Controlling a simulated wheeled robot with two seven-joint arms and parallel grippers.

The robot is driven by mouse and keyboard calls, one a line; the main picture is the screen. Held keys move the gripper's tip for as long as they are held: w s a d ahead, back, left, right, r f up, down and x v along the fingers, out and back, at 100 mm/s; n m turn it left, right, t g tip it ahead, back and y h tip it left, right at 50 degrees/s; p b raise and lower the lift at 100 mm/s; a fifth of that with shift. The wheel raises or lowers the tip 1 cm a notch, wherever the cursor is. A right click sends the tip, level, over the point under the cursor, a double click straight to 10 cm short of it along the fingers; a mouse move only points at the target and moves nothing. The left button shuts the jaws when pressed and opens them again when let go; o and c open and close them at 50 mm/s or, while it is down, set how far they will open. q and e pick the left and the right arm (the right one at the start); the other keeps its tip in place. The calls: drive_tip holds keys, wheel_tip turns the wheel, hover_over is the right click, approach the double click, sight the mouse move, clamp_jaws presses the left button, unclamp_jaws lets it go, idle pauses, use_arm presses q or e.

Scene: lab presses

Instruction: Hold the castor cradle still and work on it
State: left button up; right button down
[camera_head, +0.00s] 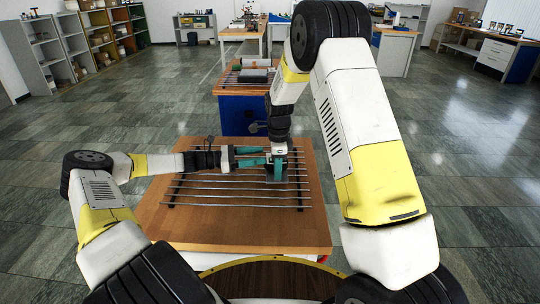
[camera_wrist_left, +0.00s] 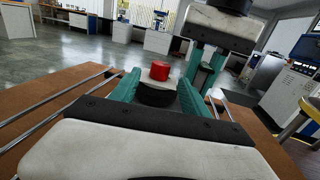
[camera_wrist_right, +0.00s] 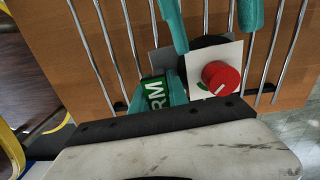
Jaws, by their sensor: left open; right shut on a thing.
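The castor cradle shows in the right wrist view as a grey plate (camera_wrist_right: 165,62) with a white square (camera_wrist_right: 205,82), a red knob (camera_wrist_right: 221,77) and a dark round part behind. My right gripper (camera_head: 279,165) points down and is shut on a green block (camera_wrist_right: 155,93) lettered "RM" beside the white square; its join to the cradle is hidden. My left gripper (camera_head: 258,155) reaches in level from the left, open. In the left wrist view the red knob (camera_wrist_left: 160,70) and a black round part (camera_wrist_left: 156,94) lie between its open fingers; contact is unclear.
Several metal rods (camera_head: 230,200) run across the wooden table (camera_head: 225,228) beneath the cradle. Shelves (camera_head: 50,52) line the left wall. Open floor lies on both sides of the table.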

use_arm(q)
drive_tip(key=a, duration=0.3)
drive_tip(key=s+a, duration=0.1)
drive_tip(key=a, duration=0.1)
drive_tip(key=shift+r, duration=0.1)
wheel_tip(320, 180, up, 8)
idle(0.8)
use_arm(e)
drive_tip(key=c, duration=1.2)
unclamp_jaws()
